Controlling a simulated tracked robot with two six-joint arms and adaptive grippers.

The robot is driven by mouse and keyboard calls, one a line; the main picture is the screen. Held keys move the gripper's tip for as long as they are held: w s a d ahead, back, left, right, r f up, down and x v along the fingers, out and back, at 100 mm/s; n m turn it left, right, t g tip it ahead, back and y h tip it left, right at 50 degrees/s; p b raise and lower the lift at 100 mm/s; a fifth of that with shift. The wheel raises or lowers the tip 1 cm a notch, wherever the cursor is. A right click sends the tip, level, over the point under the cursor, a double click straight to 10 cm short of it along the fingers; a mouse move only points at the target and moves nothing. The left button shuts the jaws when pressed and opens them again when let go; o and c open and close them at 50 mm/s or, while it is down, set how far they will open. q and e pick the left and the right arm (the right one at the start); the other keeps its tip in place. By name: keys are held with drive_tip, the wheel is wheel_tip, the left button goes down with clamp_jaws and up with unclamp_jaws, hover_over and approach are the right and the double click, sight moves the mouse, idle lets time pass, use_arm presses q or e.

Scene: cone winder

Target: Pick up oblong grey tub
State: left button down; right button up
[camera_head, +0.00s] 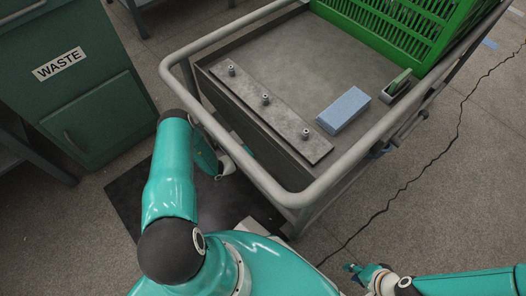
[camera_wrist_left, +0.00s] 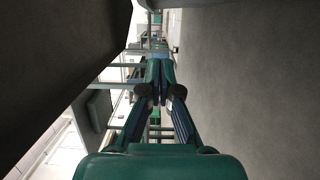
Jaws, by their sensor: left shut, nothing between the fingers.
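A small oblong grey tub (camera_head: 393,97) sits on the cart bed at its right side, with a green object (camera_head: 399,82) standing up in it. Its inside is mostly hidden. My left arm comes down beside the cart's near left corner, and its gripper is mostly hidden in the head view. In the left wrist view my left gripper (camera_wrist_left: 157,95) is shut and empty. My right gripper (camera_head: 352,267) is low over the floor at the bottom right, well apart from the tub, and too small to tell open or shut.
The cart has a raised tubular rail (camera_head: 262,182). On its bed lie a blue block (camera_head: 343,110) beside the tub, a plate with three pegs (camera_head: 268,112) and a green crate (camera_head: 400,28) behind. A green waste cabinet (camera_head: 70,85) stands left. The bed's middle is clear.

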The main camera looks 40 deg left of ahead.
use_arm(q)
drive_tip(key=b+x, duration=0.1)
drive_tip(key=x, duration=0.2)
drive_tip(key=shift+w+d+f, duration=0.1)
drive_tip(key=shift+w+d, duration=0.05)
drive_tip(key=shift+w, duration=0.15)
drive_tip(key=d, duration=0.2)
drive_tip(key=shift+s+d, duration=0.3)
drive_tip(key=shift+s, duration=0.1)
drive_tip(key=shift+s+d, duration=0.1)
drive_tip(key=shift+d, duration=0.5)
use_arm(e)
drive_tip(key=shift+f, duration=0.85)
drive_tip(key=shift+s, duration=0.1)
